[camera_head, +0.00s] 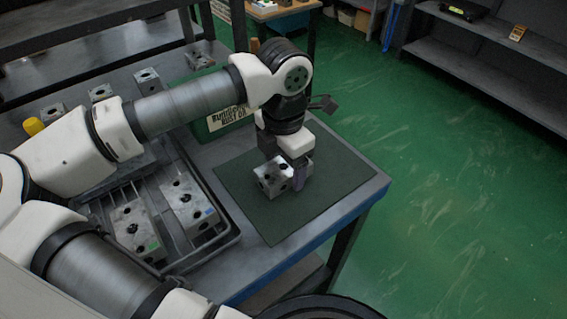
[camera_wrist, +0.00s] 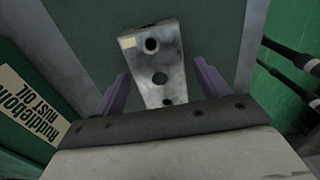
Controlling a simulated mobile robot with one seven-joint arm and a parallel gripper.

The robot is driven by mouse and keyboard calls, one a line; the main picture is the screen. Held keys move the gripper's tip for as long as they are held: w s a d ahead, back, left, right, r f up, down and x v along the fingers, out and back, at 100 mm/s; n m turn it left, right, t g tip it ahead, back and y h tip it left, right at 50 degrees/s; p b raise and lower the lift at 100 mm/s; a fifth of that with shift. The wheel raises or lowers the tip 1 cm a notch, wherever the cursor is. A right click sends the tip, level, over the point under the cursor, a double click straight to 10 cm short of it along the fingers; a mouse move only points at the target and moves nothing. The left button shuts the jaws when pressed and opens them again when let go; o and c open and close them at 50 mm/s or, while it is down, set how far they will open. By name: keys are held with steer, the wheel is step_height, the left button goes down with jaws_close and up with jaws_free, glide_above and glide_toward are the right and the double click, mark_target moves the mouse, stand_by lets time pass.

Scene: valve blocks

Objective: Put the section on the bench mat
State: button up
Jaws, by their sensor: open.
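The section, a grey metal block with dark holes (camera_head: 272,178), is on or just above the dark green bench mat (camera_head: 240,205) at the bench's right end. In the wrist view the section (camera_wrist: 156,62) lies between and ahead of the two purple fingers, with a pale square mark on one corner. My gripper (camera_head: 303,175) is over the mat at the section. In the wrist view my gripper (camera_wrist: 160,92) is open, with a gap between each finger and the section. The near end of the section is hidden by the gripper body.
A black tray (camera_head: 238,235) left of the mat holds similar blocks, including one with a blue mark (camera_head: 190,203) and one with a green mark (camera_head: 135,228). A green rust oil container (camera_head: 215,118) stands behind the mat. The bench edge (camera_head: 350,212) is close on the right.

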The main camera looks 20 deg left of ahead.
mark_target(284, 166)
step_height(284, 166, up, 11)
stand_by(0.3)
steer(key=shift+r, duration=0.2)
